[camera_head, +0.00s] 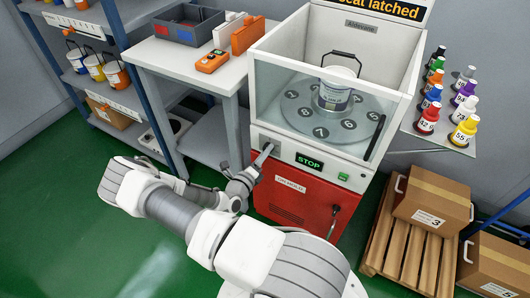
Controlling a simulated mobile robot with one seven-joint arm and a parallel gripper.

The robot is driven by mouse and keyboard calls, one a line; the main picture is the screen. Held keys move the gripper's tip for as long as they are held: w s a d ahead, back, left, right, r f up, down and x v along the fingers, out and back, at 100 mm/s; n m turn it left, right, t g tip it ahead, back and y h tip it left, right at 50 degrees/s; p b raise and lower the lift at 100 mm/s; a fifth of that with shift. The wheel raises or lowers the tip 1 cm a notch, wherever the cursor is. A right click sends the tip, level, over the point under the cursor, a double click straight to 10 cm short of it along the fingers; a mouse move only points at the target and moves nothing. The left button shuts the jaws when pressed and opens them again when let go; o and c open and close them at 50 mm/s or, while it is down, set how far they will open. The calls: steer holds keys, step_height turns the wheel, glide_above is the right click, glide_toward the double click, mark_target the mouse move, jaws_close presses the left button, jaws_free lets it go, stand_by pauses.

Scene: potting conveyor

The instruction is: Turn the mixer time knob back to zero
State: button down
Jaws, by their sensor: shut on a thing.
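The mixer (283,205) is a white cabinet with a glass front and a red lower body. Its white front strip carries a display (309,162) reading "STOP" in green and a green button (343,177) to the right. My gripper (266,150) reaches the left end of that strip, left of the display. It is shut on the time knob there. The fingers hide most of the knob, so its setting cannot be read. Behind the glass, a can (334,97) with a raised handle stands upright on a round numbered plate (298,117).
A white table (178,66) with an orange device (212,61) and a grey bin stands left of the mixer. A shelf (430,131) of coloured bottles is at right. Green floor is free at lower left.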

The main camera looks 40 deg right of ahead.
steer(key=shift+s, duration=0.1)
stand_by(0.3)
steer(key=shift+c, duration=2)
jaws_free()
steer(key=p+v, duration=0.2)
steer(key=v, duration=1.5)
steer(key=shift+a, duration=0.25)
